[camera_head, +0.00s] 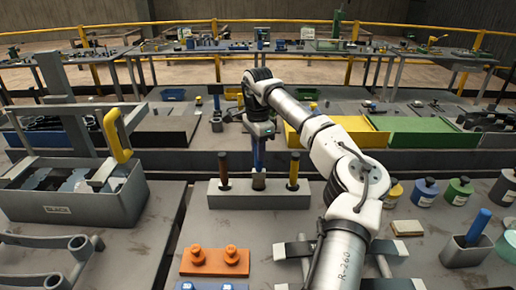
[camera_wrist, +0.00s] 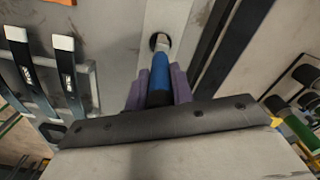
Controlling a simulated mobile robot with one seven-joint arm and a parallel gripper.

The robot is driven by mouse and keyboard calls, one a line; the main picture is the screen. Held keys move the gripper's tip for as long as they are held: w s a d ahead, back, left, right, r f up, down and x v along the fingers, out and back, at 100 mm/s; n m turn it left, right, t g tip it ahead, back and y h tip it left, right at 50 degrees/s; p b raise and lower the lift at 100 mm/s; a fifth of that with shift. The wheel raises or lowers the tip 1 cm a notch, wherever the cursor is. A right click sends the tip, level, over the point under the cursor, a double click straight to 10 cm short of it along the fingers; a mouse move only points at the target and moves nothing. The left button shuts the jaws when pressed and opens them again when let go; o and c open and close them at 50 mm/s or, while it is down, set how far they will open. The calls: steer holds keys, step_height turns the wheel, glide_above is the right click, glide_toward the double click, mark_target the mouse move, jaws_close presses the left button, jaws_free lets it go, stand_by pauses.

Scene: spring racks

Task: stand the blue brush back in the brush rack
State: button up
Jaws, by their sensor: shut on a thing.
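The blue brush (camera_head: 259,153) is upright in my gripper (camera_head: 260,136), which is shut on its handle. In the wrist view, the blue handle (camera_wrist: 160,76) sits between purple fingers (camera_wrist: 158,88). The pale brush rack (camera_head: 240,200) stands on the table directly below. The blue brush's lower end is at the middle place, lined up with a dark hole (camera_wrist: 160,40) in the wrist view. I cannot tell how far it is inside.
A grey bin (camera_head: 100,205) stands left, beside a yellow handle (camera_head: 117,135). An orange block with pegs (camera_head: 215,262) is in front of the rack. Several small bottles (camera_head: 425,190) and a grey cup with a blue handle (camera_head: 465,250) stand right. Yellow and green trays (camera_head: 432,133) lie behind.

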mark_target(258, 170)
steer(key=shift+f+b, duration=1)
steer(key=shift+f, duration=1.9)
steer(key=o, duration=1.5)
steer(key=shift+o, duration=0.2)
steer(key=shift+r+p, duration=1.9)
steer(key=shift+r, duration=1.6)
steer(key=shift+f, duration=0.1)
